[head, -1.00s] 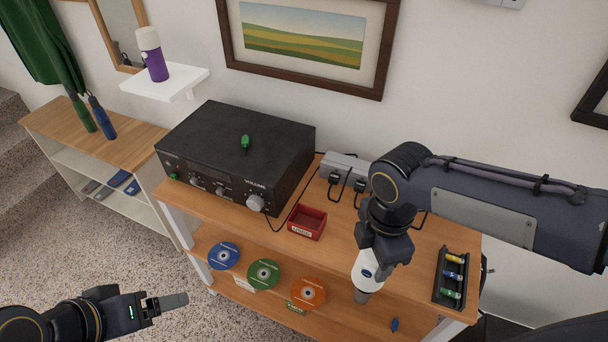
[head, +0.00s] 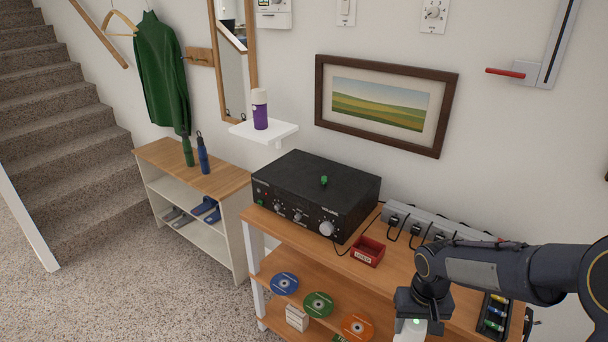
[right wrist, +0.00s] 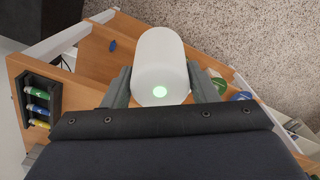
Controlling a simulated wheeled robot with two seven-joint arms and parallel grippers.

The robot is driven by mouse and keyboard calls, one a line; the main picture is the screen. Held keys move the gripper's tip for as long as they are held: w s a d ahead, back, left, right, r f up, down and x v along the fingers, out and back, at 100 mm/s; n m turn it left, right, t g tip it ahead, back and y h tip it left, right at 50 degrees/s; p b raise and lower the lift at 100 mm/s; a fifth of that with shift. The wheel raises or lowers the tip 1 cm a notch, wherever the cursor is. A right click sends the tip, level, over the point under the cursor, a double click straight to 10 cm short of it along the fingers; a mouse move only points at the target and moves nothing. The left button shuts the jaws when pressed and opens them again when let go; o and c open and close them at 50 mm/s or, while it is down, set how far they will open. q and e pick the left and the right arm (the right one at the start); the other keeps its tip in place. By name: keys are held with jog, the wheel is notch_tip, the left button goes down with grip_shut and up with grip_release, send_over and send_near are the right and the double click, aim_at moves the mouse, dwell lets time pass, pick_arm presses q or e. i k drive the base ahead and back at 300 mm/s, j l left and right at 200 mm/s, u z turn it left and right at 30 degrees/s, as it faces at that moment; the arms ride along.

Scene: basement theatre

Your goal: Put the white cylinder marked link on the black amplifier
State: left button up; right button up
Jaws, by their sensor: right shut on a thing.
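The white cylinder (head: 409,331) is at the bottom of the head view, cut off by the picture's edge. My right gripper (head: 416,318) is shut on it, in front of the wooden bench. In the right wrist view the cylinder (right wrist: 160,55) sits between the two fingers of my right gripper (right wrist: 160,88), and a green light glows on it. I cannot read its marking. The black amplifier (head: 316,190) stands on the bench's top, left of my right gripper. My left gripper is out of view.
A red tray (head: 368,252) and a grey power strip (head: 440,228) with plugs lie right of the amplifier. A black rack (head: 494,314) with coloured pieces is at the right. Coloured discs lie on the lower shelf (head: 265,262). A white wall shelf (head: 264,133) holds a purple bottle.

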aim_at(284, 172)
jog(key=i+j, duration=0.25)
jog(key=j, duration=0.2)
jog(key=i+j, duration=0.3)
jog(key=j, duration=0.15)
jog(key=i+j, duration=0.25)
jog(key=j, duration=0.15)
jog(key=i+j, duration=0.3)
jog(key=j, duration=0.15)
jog(key=i+j, duration=0.25)
jog(key=j, duration=0.2)
jog(key=z, duration=0.05)
